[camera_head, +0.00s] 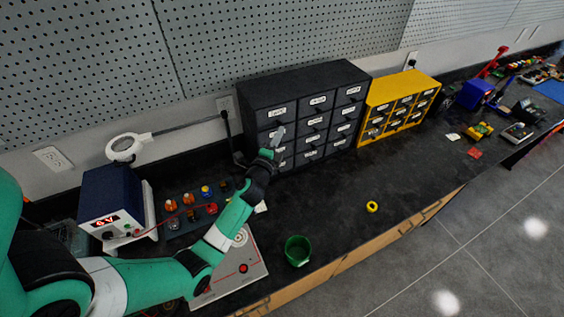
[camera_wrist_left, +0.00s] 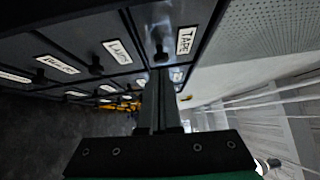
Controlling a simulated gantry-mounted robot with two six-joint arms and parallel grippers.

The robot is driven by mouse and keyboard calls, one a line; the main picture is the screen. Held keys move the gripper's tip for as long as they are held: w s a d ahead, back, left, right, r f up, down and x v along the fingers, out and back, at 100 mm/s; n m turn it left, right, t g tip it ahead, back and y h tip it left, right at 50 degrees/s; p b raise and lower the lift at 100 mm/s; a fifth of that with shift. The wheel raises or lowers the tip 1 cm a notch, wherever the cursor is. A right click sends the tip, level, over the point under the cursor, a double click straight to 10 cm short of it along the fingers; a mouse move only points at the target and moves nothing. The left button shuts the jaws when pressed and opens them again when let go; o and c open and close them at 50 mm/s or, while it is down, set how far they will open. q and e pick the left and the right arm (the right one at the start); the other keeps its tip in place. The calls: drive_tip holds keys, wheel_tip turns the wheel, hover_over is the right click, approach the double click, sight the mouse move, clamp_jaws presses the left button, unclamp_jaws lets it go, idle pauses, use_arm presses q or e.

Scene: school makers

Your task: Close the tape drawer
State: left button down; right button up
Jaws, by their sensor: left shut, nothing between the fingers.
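The tape drawer (camera_wrist_left: 205,22) is a dark drawer front in the black cabinet, with a white label reading TAPE and a dark knob beside it in the left wrist view. It looks about flush with its neighbours; I cannot tell whether a small gap is left. In the head view the black cabinet (camera_head: 300,78) stands against the wall, its labels too small to read surely. My left gripper (camera_head: 279,137) is shut and empty, in front of the cabinet's left column. In the left wrist view its fingers (camera_wrist_left: 160,80) point toward the drawer fronts; contact is unclear.
A yellow drawer cabinet (camera_head: 431,82) stands right of the black one. A yellow ring (camera_head: 372,207) and a green cup (camera_head: 298,251) sit on the dark bench. A blue power supply (camera_head: 110,196) stands at the left. The bench before the cabinets is mostly clear.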

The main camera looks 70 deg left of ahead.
use_arm(q)
drive_tip(key=w+d+v, duration=0.1)
drive_tip(key=v, duration=1.1)
drive_tip(key=shift+w+d, duration=0.2)
drive_tip(key=shift+f, duration=0.1)
